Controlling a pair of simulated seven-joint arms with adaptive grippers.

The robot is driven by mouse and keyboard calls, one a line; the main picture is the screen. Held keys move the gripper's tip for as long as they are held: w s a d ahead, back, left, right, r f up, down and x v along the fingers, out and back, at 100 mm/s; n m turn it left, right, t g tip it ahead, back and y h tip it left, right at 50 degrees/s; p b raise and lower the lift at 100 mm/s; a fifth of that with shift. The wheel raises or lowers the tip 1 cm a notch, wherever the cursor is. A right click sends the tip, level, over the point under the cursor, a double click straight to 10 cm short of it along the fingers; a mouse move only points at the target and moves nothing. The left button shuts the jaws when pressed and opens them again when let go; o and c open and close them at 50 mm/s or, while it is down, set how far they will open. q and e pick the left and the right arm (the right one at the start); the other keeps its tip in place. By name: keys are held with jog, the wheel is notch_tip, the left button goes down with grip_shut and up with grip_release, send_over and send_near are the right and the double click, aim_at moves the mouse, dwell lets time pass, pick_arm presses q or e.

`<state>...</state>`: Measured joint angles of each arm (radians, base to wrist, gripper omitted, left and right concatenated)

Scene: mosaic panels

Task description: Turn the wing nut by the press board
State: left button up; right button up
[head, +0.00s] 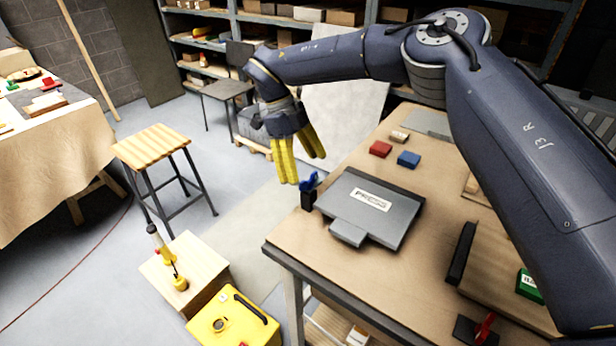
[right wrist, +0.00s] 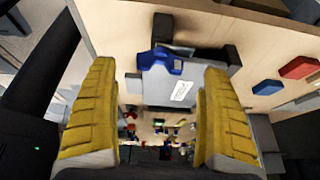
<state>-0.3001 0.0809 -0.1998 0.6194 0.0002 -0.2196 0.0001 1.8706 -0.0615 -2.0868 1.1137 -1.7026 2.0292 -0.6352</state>
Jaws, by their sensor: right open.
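The blue wing nut (head: 309,181) sits on top of a small black post (head: 307,199) at the left edge of the table, beside the grey press board (head: 345,214) with its white label. My right gripper (head: 303,170) has yellow fingers and is in the air just above and behind the wing nut. In the right wrist view, the gripper (right wrist: 160,130) is open and empty. The wing nut (right wrist: 163,61) shows there ahead of the fingers, roughly midway between them and apart from both. My left gripper is not in view.
A red block (head: 380,149) and a blue block (head: 408,159) lie behind the press board on the table (head: 290,250). A black bar (head: 461,253), a green box (head: 528,286) and a red-handled piece (head: 484,328) are to the right. A wooden stool (head: 153,146) and yellow case (head: 232,322) stand left.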

jog(key=v, duration=0.8)
